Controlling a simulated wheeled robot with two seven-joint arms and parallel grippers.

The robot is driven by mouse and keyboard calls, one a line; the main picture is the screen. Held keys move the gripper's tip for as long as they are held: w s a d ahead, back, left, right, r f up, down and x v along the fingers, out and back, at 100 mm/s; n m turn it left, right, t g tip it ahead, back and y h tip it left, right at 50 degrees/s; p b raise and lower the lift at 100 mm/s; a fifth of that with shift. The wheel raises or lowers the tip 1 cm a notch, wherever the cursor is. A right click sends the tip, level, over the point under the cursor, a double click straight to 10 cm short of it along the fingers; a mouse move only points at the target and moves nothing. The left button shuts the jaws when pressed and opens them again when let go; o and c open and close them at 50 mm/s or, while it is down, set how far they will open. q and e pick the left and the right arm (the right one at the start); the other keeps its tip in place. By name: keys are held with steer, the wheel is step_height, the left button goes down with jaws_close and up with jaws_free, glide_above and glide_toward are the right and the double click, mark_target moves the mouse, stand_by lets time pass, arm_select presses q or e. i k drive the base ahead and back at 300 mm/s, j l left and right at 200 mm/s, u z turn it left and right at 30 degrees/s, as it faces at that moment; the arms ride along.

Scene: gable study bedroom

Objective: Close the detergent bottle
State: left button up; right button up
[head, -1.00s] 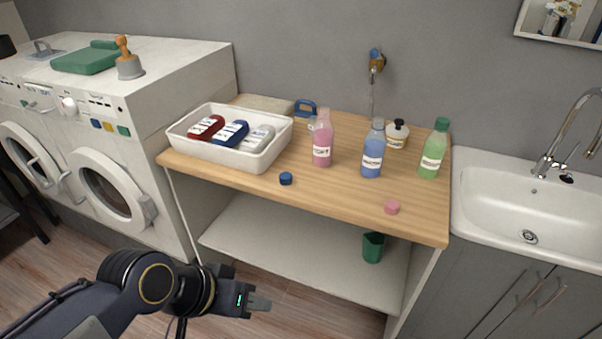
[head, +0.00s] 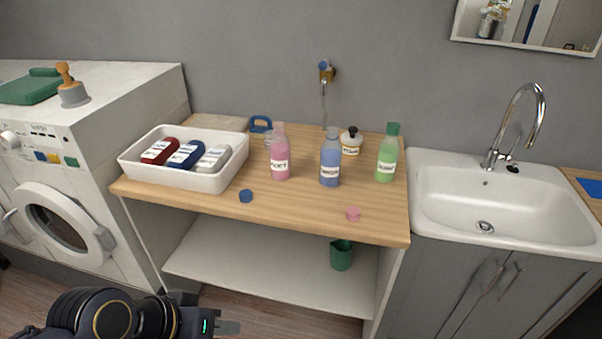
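Three bottles stand upright on the wooden counter (head: 300,221): a pink bottle (head: 280,159), a blue bottle (head: 330,167) and a green bottle (head: 387,158). The green one wears a green cap (head: 393,129). The pink and blue bottles show no coloured cap on their necks. A blue cap (head: 246,196) and a pink cap (head: 353,215) lie loose near the counter's front edge. My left gripper (head: 228,328) is low in front of the counter, below its top and away from the bottles; its finger opening is unclear. My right gripper is out of view.
A white tray (head: 206,182) with several bottles lying in it sits at the counter's left. A white jar (head: 351,142) stands behind the blue bottle. A green cup (head: 341,254) is on the lower shelf. A sink (head: 440,222) is at the right, a washing machine (head: 66,216) at the left.

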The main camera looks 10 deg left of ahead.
mark_target(331, 150)
steer(key=j+z, duration=0.1)
steer(key=z, duration=0.7)
steer(key=j+z, duration=0.15)
steer(key=z, duration=0.2)
steer(key=j+z, duration=0.25)
steer(key=j, duration=0.15)
steer(key=k+j+z, duration=0.25)
steer(key=j, duration=0.15)
steer(key=j+z, duration=0.3)
steer(key=k+j+z, duration=0.25)
steer(key=k+j, duration=0.2)
steer(key=j, duration=0.2)
steer(key=k+j, duration=0.2)
steer(key=j, duration=0.2)
steer(key=k+j, duration=0.25)
steer(key=j+z, duration=0.05)
steer(key=j, duration=0.05)
